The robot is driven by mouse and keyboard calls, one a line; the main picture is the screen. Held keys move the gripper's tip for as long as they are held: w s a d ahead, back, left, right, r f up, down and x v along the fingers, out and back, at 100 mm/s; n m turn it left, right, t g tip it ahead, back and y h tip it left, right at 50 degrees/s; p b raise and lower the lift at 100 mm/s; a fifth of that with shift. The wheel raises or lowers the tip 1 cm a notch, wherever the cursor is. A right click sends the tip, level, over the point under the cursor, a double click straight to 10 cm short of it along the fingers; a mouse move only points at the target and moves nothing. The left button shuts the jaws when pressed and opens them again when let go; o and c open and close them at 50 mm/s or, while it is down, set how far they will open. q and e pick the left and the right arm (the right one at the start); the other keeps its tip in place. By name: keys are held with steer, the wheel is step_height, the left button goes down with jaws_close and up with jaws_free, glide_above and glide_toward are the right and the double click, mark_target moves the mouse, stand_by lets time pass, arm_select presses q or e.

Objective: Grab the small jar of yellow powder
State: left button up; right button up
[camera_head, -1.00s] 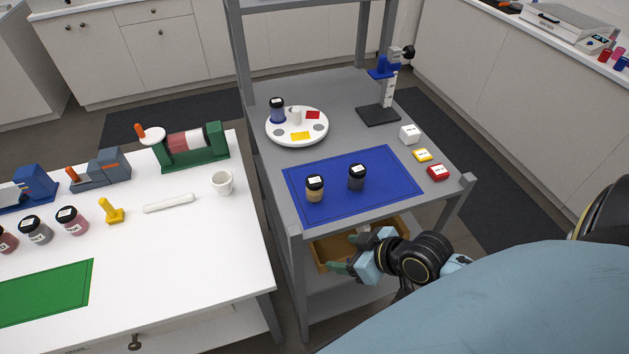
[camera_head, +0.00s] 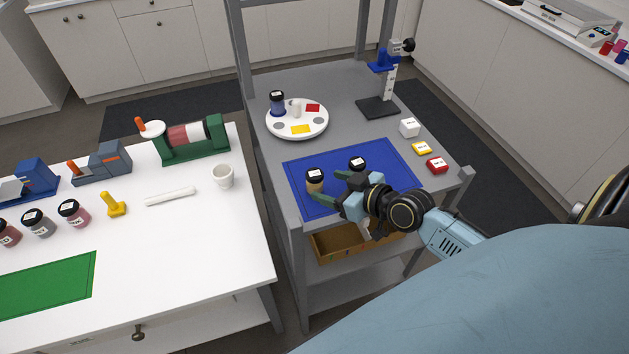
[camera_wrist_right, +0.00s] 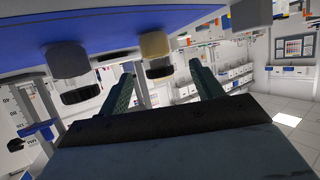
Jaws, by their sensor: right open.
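The small jar of yellow powder (camera_head: 315,185) has a black lid with a white label and stands upright on the blue mat (camera_head: 305,205) on the grey shelf unit. In the right wrist view, which is upside down, the yellow jar (camera_wrist_right: 155,47) appears between the lines of the two fingers, beyond their tips. My right gripper (camera_head: 330,186) is open and empty, just right of the jar, with its fingers toward it; its fingers also show in the right wrist view (camera_wrist_right: 162,72). Whether a finger touches the jar cannot be told. My left gripper is out of view.
A dark jar (camera_head: 357,164) stands close behind my right gripper on the mat. A white round palette (camera_head: 318,128) with a blue jar (camera_head: 277,103) is farther back. Small white, yellow and red blocks (camera_head: 437,165) line the right side. A wooden drawer (camera_head: 335,245) is below.

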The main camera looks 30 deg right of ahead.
mark_target(322, 181)
steer(key=shift+x, duration=3.1)
steer(key=shift+d, duration=0.15)
steer(key=shift+c, duration=0.5)
steer(key=c, duration=1)
